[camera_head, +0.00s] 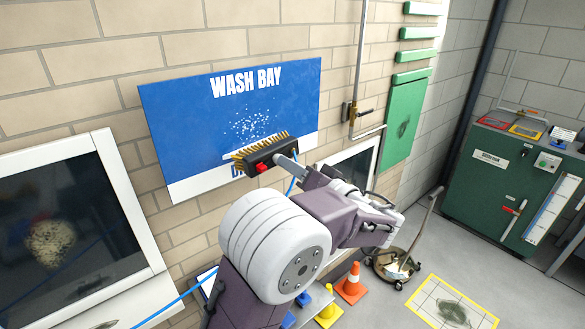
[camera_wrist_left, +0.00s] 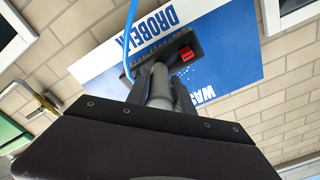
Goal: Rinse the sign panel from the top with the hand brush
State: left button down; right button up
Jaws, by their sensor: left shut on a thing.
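The sign panel (camera_head: 185,115) is a blue board with a white lower strip, fixed to the brick wall and lettered "WASH BAY". White specks cluster on its blue middle. The hand brush (camera_head: 265,152) has a dark head, yellow bristles and a red part, and appears in front of the panel's lower middle, covering some lettering. My left gripper (camera_wrist_left: 160,85) is shut on the brush's handle. In the left wrist view, the brush head (camera_wrist_left: 155,62) overlaps the panel (camera_wrist_left: 228,50). I cannot tell whether the bristles touch it. My right gripper is not in view.
A blue hose (camera_wrist_left: 131,35) runs by the brush. A white-framed window (camera_head: 125,200) is left of the panel; a pipe with a valve (camera_head: 350,112) is right of it. Orange and yellow cones (camera_head: 352,283) stand below, and a green cabinet (camera_head: 490,185) is at right.

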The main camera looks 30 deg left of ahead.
pick_arm(q)
jog(key=shift+f, duration=0.25)
jog(key=shift+s+d+b, duration=0.1)
jog(key=shift+d+b, duration=0.25)
jog(key=shift+b, duration=0.1)
jog(key=b+v, duration=0.2)
jog(key=v, duration=0.7)
jog(key=shift+s+d, duration=0.1)
